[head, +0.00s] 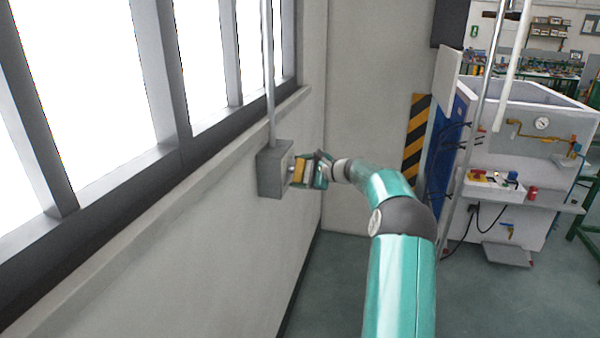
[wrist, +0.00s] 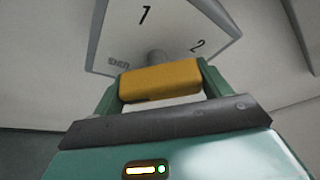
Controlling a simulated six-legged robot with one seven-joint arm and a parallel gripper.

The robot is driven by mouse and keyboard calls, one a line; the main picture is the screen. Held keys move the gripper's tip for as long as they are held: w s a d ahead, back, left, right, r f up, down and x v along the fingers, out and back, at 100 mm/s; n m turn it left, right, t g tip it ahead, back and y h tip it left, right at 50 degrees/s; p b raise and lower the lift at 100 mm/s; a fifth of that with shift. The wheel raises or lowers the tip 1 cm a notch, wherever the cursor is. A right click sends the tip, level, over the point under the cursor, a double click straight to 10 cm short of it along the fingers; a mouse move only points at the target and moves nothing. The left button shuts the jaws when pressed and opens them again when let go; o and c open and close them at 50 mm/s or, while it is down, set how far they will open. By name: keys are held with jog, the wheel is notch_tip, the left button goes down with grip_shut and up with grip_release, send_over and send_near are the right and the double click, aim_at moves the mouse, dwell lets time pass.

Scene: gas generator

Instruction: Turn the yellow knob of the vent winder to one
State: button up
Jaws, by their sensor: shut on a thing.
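The vent winder is a grey box (head: 270,170) fixed to the wall below the window, with a vertical pipe rising from its top. Its yellow knob (head: 299,170) sticks out toward my gripper (head: 312,170). In the wrist view the knob (wrist: 160,80) is a yellow bar on a short grey shaft, lying nearly level in the picture. The winder's pale face plate (wrist: 110,40) shows the marks 1 and 2 and a small word. My gripper (wrist: 155,92) is shut on the knob, one finger at each end. The rest of the plate is hidden behind the knob and gripper.
The wall (head: 230,240) and window ledge run along the left. A yellow-black striped panel (head: 414,135) stands behind my arm. A white machine (head: 530,140) with pipes, a gauge and a small control box is on the right. Floor (head: 470,300) is clear at lower right.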

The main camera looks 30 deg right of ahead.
jog(key=shift+d, duration=0.1)
jog(key=o, duration=1)
jog(key=shift+s, duration=0.15)
jog(key=v, duration=1.3)
jog(key=shift+s+d, duration=0.2)
jog(key=shift+s, duration=0.05)
jog(key=shift+s+a, duration=0.1)
